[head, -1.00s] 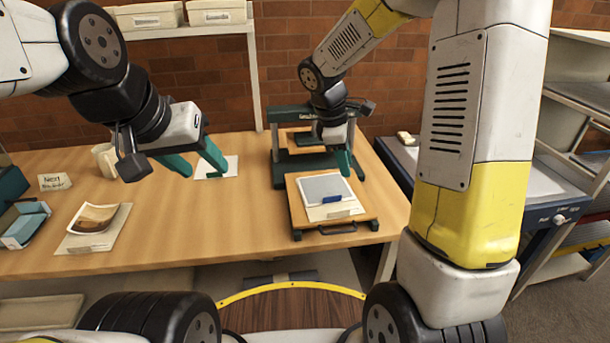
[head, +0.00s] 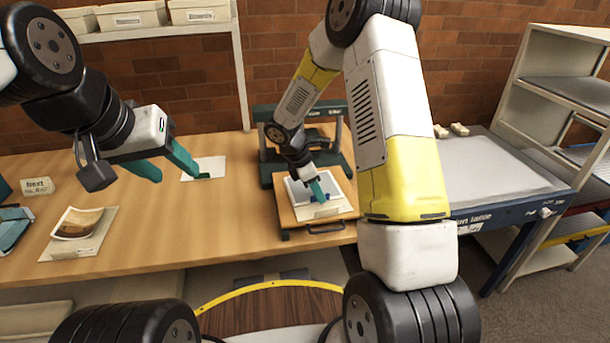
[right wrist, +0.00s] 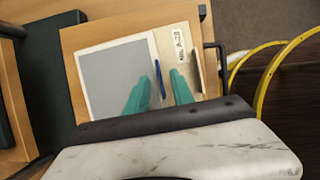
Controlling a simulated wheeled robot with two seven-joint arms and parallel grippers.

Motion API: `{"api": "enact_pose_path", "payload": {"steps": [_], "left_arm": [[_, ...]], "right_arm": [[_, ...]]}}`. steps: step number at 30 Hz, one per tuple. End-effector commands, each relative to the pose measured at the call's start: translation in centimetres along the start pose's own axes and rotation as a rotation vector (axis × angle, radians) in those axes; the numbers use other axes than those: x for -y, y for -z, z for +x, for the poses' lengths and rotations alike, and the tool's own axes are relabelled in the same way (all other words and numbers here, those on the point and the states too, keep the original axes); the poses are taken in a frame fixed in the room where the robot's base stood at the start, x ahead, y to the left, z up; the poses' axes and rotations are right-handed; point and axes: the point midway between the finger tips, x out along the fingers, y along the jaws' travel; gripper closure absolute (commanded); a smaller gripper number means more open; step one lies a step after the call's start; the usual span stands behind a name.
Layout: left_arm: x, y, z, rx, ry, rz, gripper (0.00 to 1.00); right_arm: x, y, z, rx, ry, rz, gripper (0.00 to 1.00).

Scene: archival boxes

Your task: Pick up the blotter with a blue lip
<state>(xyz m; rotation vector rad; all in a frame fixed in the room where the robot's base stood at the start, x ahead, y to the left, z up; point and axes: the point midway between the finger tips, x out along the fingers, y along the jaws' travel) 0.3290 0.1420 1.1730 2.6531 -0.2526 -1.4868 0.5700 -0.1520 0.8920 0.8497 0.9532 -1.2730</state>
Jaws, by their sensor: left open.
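The blotter (head: 298,189) is a grey sheet with a pale border and a small blue lip (head: 326,196). It lies flat on a wooden board in front of the press. In the right wrist view the blotter (right wrist: 112,75) shows with its blue lip (right wrist: 158,72) upright between my two green fingers. My right gripper (right wrist: 160,88) is open, one finger on each side of the lip, with a gap visible. It also shows low over the blotter in the head view (head: 319,190). My left gripper (head: 177,176) is open and empty above the table's left part.
The wooden board (right wrist: 75,42) has a dark handle at its edge. The dark green press (head: 262,160) stands behind it. A white sheet (head: 215,164) lies near my left gripper. A brown picture on a mount (head: 78,223) and a sign (head: 37,186) are further left. A blue-sided table (head: 510,214) stands right.

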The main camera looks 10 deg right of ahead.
Motion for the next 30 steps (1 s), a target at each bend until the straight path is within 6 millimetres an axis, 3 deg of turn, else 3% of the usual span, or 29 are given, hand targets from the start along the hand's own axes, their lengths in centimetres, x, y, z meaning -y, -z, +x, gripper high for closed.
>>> {"api": "enact_pose_path", "payload": {"steps": [8, 12, 30], "left_arm": [[0.0, 0.0, 0.0, 0.0, 0.0, 0.0, 0.51], [0.0, 0.0, 0.0, 0.0, 0.0, 0.0, 0.51], [0.0, 0.0, 0.0, 0.0, 0.0, 0.0, 0.51]], "right_arm": [[0.02, 0.02, 0.66, 0.0, 0.0, 0.001, 0.73], [0.02, 0.02, 0.65, 0.0, 0.0, 0.001, 1.0], [0.01, 0.01, 0.62, 0.0, 0.0, 0.001, 1.0]]}}
